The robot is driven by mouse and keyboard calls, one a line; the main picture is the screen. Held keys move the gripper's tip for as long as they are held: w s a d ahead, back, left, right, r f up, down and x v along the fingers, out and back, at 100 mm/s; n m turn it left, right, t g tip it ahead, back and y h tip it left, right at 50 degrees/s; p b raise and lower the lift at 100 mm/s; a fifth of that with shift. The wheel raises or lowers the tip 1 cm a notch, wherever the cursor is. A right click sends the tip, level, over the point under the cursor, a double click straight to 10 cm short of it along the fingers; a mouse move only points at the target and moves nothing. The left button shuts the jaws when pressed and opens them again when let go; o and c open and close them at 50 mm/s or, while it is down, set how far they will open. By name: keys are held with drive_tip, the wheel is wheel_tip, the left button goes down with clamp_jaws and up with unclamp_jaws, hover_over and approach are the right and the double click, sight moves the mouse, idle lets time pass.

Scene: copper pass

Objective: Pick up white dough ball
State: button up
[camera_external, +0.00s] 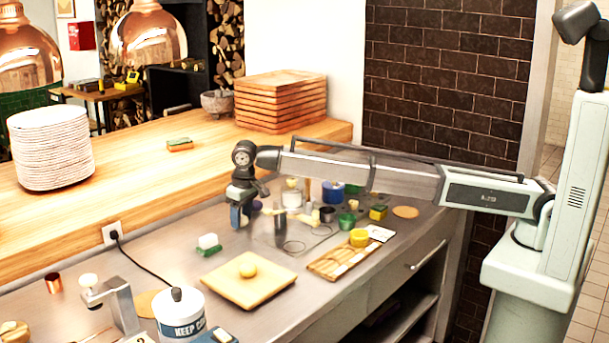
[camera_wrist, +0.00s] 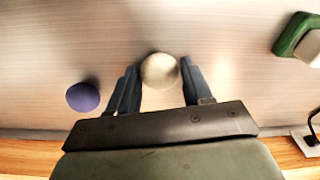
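The white dough ball (camera_wrist: 159,70) is a pale, off-white ball on the grey metal counter in the wrist view. It lies between the tips of my gripper (camera_wrist: 160,82), which is open with one dark finger on each side. The ball nearly fills the gap; I cannot tell whether a finger touches it. In the external view my gripper (camera_external: 240,218) points down, low over the counter's back edge, and hides the white ball. A purple ball (camera_wrist: 83,97) lies left of the fingers in the wrist view.
A green and white block (camera_external: 208,243) sits nearby; it also shows in the wrist view (camera_wrist: 297,38). Cups and jars crowd right of my gripper. The raised wooden ledge (camera_external: 150,208) runs behind.

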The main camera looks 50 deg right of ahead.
drive_tip(key=c, duration=0.7)
drive_tip(key=shift+r, duration=0.15)
